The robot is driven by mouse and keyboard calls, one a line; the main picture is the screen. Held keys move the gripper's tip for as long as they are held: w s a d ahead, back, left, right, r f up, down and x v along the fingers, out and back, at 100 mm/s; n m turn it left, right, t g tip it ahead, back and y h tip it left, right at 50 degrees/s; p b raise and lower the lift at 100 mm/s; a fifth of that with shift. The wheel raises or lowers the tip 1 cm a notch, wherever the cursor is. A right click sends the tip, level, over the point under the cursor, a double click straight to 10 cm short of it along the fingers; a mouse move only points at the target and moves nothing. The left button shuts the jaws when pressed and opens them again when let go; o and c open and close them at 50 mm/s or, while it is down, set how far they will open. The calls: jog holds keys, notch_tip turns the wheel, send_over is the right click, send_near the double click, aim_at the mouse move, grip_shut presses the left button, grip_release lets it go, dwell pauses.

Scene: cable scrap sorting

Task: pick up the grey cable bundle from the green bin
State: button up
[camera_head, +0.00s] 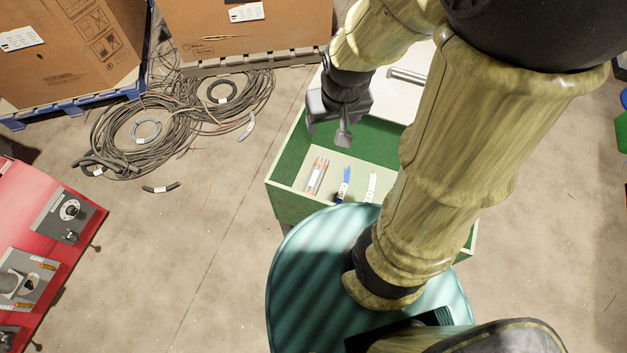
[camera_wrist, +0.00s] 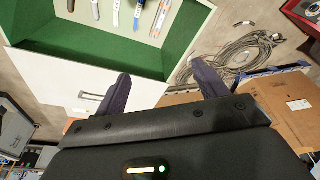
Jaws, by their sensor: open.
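The green bin (camera_head: 292,206) stands in the middle of the head view, and its green inner wall shows at the top of the wrist view (camera_wrist: 60,45). A grey cable bundle with orange-red ends (camera_head: 317,176) lies on the pale floor at its left side. What looks like the same bundle shows at the top edge of the wrist view (camera_wrist: 159,20), partly cut off. My gripper (camera_head: 343,137) is over the bin's far left part, above and apart from the bundle. Its two fingers (camera_wrist: 163,90) are spread with nothing between them.
A blue bundle (camera_head: 344,183) and a white one (camera_head: 371,187) lie to the right of the grey bundle. A white panel with a handle (camera_head: 392,94) adjoins the bin's far side. Loose cable coils (camera_head: 175,115) and cartons (camera_head: 245,30) are on the left floor and at the back.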

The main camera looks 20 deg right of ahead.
jog(key=w+f+m+g+b, duration=0.1)
jog(key=w+f+m+b, duration=0.1)
jog(key=w+f+b, duration=0.2)
jog(key=w+f+m+b, duration=0.2)
jog(key=w+f+b, duration=0.3)
jog(key=f+b, duration=0.6)
jog(key=w+f+m+g+b, duration=0.1)
jog(key=w+f+m+b, duration=0.2)
jog(key=f, duration=1.8)
jog(key=w+b, duration=0.2)
jog(key=b, duration=0.2)
jog(key=shift+f+g, duration=0.3)
jog(key=shift+f, duration=0.05)
jog(key=shift+f, duration=0.1)
jog(key=b, duration=0.3)
send_over(314, 178)
notch_tip(314, 178, down, 12)
jog(key=shift+d+r, duration=0.15)
jog(key=shift+r, duration=0.05)
jog(key=shift+f, duration=0.25)
notch_tip(314, 178, down, 5)
jog(key=shift+w+f+b, duration=0.1)
jog(key=shift+f+b, duration=0.05)
jog(key=shift+b, duration=0.75)
jog(key=shift+c, duration=0.2)
